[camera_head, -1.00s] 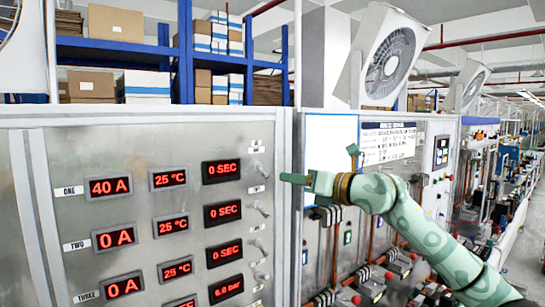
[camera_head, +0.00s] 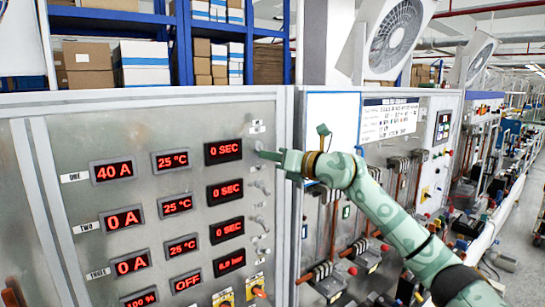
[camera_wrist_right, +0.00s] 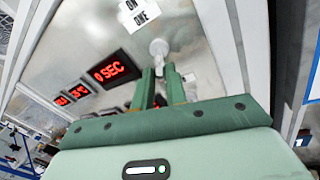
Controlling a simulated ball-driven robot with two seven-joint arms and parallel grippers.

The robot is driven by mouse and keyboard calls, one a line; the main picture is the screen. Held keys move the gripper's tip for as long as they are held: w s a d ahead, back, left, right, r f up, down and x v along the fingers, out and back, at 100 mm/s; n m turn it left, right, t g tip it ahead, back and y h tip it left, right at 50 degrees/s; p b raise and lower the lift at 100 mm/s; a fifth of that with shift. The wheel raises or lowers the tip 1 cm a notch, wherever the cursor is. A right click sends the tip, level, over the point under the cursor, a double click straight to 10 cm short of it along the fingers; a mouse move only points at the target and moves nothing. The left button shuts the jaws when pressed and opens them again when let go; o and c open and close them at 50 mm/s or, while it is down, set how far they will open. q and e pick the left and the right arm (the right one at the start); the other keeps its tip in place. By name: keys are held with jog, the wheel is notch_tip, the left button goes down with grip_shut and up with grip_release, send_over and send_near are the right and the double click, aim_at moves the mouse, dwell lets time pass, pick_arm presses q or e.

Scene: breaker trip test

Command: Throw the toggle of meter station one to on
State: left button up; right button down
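The meter station one row on the grey panel shows red displays reading 40 A (camera_head: 112,172), 25 °C (camera_head: 171,159) and 0 SEC (camera_head: 223,151). Its small pale toggle (camera_head: 257,146) is right of the 0 SEC display, partly hidden by my fingertips. In the right wrist view the toggle (camera_wrist_right: 159,47) is a whitish round knob under the label ON ONE (camera_wrist_right: 139,11). My right gripper (camera_head: 268,154) is at the toggle, its green fingertips (camera_wrist_right: 159,72) just below the knob with a narrow gap between them. I cannot tell whether they touch it.
Rows TWO (camera_head: 124,218) and THREE (camera_head: 132,264) lie below, with more toggles (camera_head: 262,190) down the panel's right side. A yellow switch (camera_head: 222,297) sits at the bottom. Breaker equipment (camera_head: 328,283) stands right of the panel, under my right arm.

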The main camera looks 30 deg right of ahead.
jog(key=shift+w+r+m+g+h+p, duration=0.1)
jog(key=shift+r+m+g+h+p, duration=0.25)
jog(key=shift+r+g+p, duration=0.9)
jog(key=shift+w+r+m+g+h+p, duration=0.15)
jog(key=shift+r+m+g+h+p, duration=0.3)
jog(key=shift+g, duration=1.45)
jog(key=shift+w+r+m+g+h+p, duration=0.1)
jog(key=shift+r+g+h+p, duration=0.1)
jog(key=shift+r+g+p, duration=1.05)
jog(key=shift+f+g, duration=0.4)
jog(key=shift+g, duration=0.1)
jog(key=c, duration=1.4)
grip_release()
jog(key=b+v, duration=0.2)
jog(key=v, duration=1.4)
